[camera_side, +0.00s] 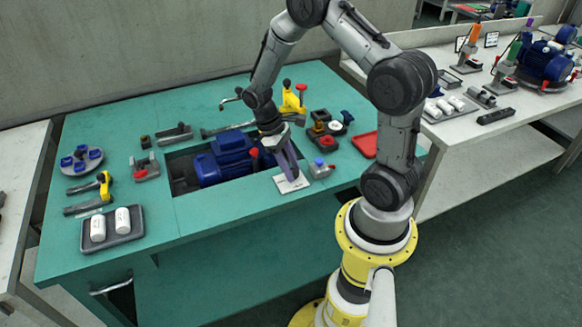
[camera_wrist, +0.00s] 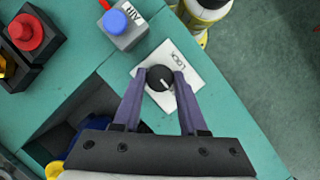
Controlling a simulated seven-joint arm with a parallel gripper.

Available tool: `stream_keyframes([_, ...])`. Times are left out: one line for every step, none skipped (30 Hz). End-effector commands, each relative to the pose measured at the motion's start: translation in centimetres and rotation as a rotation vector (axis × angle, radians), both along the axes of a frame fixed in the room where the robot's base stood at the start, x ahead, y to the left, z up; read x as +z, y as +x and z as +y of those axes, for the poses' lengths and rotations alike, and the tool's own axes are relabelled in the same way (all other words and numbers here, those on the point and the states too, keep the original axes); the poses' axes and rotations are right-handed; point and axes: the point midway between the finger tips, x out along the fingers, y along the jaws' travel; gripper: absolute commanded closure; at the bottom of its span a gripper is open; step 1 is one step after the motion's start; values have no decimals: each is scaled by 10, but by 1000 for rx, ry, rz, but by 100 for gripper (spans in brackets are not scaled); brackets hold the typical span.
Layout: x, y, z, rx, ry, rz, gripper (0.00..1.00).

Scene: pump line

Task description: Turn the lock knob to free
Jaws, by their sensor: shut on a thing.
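The lock knob (camera_wrist: 159,78) is a round black knob with a white pointer line, on a white plate (camera_wrist: 190,57) marked LOCK. In the wrist view the pointer line slants toward the lower right, away from the LOCK lettering. My gripper (camera_wrist: 158,80) is shut on the knob, one purple finger on each side of it. In the side view my gripper (camera_side: 291,178) reaches down to the white plate (camera_side: 293,184) at the bench's front edge. The knob is hidden behind the fingers there.
A grey box with a blue button, marked AIR (camera_wrist: 118,22), stands close beside the plate. A red button (camera_wrist: 27,32) is at upper left. The bench opening with a blue pump (camera_side: 222,160) lies left of my gripper. A red tray (camera_side: 364,144) lies to the right.

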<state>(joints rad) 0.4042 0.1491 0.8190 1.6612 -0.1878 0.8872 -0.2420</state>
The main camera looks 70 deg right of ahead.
Motion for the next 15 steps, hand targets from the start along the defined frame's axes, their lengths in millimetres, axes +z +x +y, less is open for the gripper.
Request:
stream_keyframes([0, 0, 0, -2, 0, 0, 100])
stream_keyframes([0, 0, 0, -2, 0, 0, 100])
stream_keyframes([0, 0, 0, -2, 0, 0, 100])
stream_keyframes([0, 0, 0, -2, 0, 0, 56])
stream_keyframes([0, 0, 0, -2, 0, 0, 51])
stream_keyframes([0, 0, 0, -2, 0, 0, 44])
stream_keyframes([0, 0, 0, -1, 0, 0, 38])
stream_keyframes([0, 0, 0, -1, 0, 0, 33])
stream_keyframes([0, 0, 0, -1, 0, 0, 28])
stream_keyframes([0, 0, 0, -1, 0, 0, 28])
stream_keyframes([0, 0, 0, -1, 0, 0, 28])
stream_keyframes([0, 0, 0, 0, 0, 0, 28])
stream_keyframes([0, 0, 0, 0, 0, 0, 28])
stream_keyframes([0, 0, 0, 0, 0, 0, 28])
stream_keyframes([0, 0, 0, 0, 0, 0, 28])
